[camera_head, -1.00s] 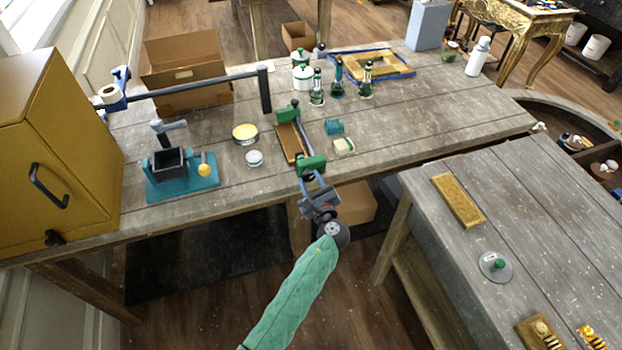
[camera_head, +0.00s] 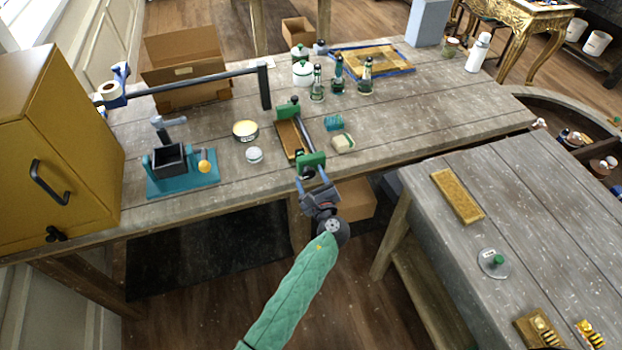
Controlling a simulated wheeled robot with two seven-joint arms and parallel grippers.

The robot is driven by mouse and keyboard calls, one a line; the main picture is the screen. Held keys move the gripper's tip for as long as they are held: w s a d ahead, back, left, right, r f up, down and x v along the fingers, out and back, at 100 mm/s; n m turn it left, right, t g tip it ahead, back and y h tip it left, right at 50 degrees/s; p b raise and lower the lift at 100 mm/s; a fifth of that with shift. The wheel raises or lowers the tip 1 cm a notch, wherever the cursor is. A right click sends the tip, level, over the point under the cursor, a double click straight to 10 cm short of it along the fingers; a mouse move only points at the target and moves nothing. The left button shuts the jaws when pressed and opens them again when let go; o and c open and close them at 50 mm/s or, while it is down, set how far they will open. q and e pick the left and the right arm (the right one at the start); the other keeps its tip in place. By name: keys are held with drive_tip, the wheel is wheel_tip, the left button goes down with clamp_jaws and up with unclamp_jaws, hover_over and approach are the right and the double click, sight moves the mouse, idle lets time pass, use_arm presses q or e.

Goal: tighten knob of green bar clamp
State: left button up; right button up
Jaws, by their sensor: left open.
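The green bar clamp (camera_head: 312,160) lies near the front edge of the wooden workbench. Its green jaws stand at both ends of a dark bar, with a wooden board (camera_head: 289,140) beside the bar. Its near jaw faces my left gripper (camera_head: 311,180), which reaches up from below in a green sleeve. The gripper's fingers are open and stand at the near end of the clamp, around where the knob would be. The knob is hidden or too small to make out, and I cannot tell whether the fingers touch it. My right gripper is not in view.
A blue bar clamp (camera_head: 190,83), an open cardboard box (camera_head: 186,90), a teal vise (camera_head: 183,172) and a yellow cabinet (camera_head: 60,150) occupy the left. The bench's right part is mostly clear.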

use_arm(q)
drive_tip(key=b+v, duration=0.4)
drive_tip(key=v, duration=0.4)
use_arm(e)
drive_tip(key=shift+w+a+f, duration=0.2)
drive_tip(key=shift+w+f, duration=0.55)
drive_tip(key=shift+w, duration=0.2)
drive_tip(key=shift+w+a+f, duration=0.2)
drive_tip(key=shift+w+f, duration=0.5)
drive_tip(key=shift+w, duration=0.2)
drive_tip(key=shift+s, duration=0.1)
